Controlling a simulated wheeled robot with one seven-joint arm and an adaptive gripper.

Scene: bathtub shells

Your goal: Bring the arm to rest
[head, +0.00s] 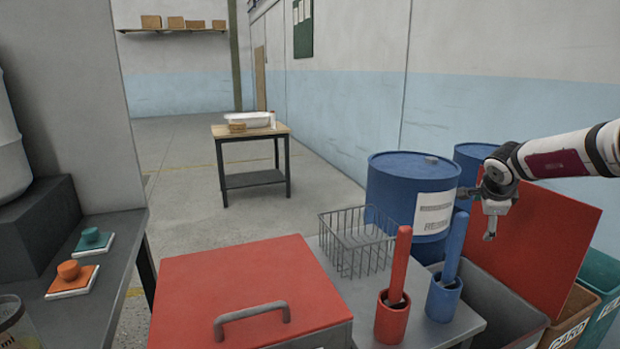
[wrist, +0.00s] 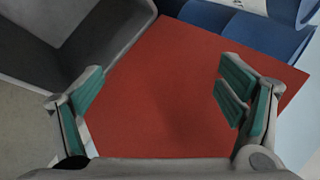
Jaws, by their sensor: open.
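My arm (head: 565,155) reaches in from the right edge of the head view. My gripper (head: 489,236) hangs at its end, pointing down, in front of the blue drums and the raised red lid. In the wrist view my gripper (wrist: 160,108) is open, its green-padded fingers wide apart. Nothing is between the fingers. A red panel (wrist: 175,85), which looks like the raised lid, fills the view beyond them; the gap to it is hard to tell.
The raised red lid (head: 545,245) and a grey open bin (head: 500,310) are below my gripper. Blue drums (head: 410,190) stand behind. A red tool (head: 399,268) and a blue tool (head: 454,248) stand in holders beside a wire basket (head: 350,245). A closed red lid (head: 240,285) lies left.

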